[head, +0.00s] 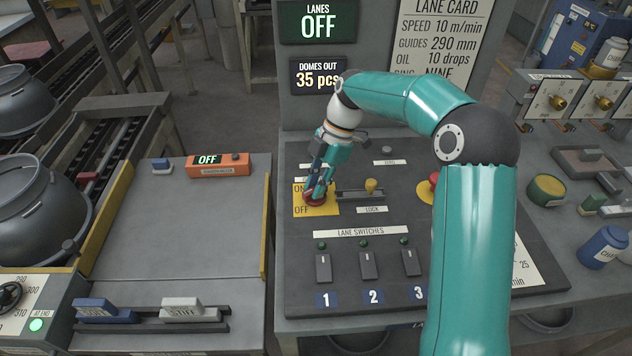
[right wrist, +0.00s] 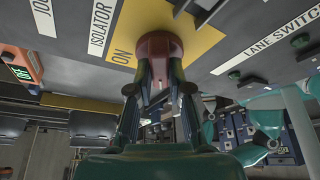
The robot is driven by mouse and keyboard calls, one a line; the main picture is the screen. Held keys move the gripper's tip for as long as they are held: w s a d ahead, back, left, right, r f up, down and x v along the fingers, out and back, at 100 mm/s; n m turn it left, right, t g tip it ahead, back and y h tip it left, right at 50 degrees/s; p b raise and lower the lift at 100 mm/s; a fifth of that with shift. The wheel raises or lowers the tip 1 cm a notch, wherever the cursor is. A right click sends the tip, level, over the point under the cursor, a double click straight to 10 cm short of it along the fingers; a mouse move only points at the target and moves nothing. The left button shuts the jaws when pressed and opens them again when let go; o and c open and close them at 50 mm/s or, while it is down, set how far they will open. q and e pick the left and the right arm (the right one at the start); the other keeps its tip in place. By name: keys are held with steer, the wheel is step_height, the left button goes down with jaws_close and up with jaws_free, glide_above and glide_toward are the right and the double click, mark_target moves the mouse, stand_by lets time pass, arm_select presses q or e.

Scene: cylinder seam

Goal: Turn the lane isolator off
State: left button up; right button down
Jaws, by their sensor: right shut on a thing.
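The lane isolator is a red handle (head: 314,199) on a yellow plate (head: 328,209), with ON printed above OFF on the plate's left side in the head view. My right gripper (head: 317,190) comes down onto it from above and is shut on the red handle. In the right wrist view the fingers (right wrist: 158,82) close around the red handle (right wrist: 159,46), beside the word ON and the ISOLATOR label (right wrist: 101,28). The fingers cover much of the handle, so I cannot tell which mark it points at. My left gripper is out of view.
The dark panel also carries a yellow knob (head: 371,186) on a slide labelled LOCK, several lane switches (head: 367,264) and a red button (head: 428,187) partly behind my arm. The lanes sign (head: 318,22) reads OFF. The grey table (head: 190,235) at left is mostly clear.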

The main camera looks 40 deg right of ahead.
steer(key=shift+w+r+n+g+p, duration=0.1)
steer(key=shift+n+g+p, duration=0.4)
steer(key=shift+n, duration=0.8)
steer(key=shift+d, duration=0.1)
steer(key=c, duration=1.1)
jaws_free()
steer(key=shift+v, duration=5.9)
steer(key=shift+w+a, duration=0.1)
steer(key=shift+a, duration=0.1)
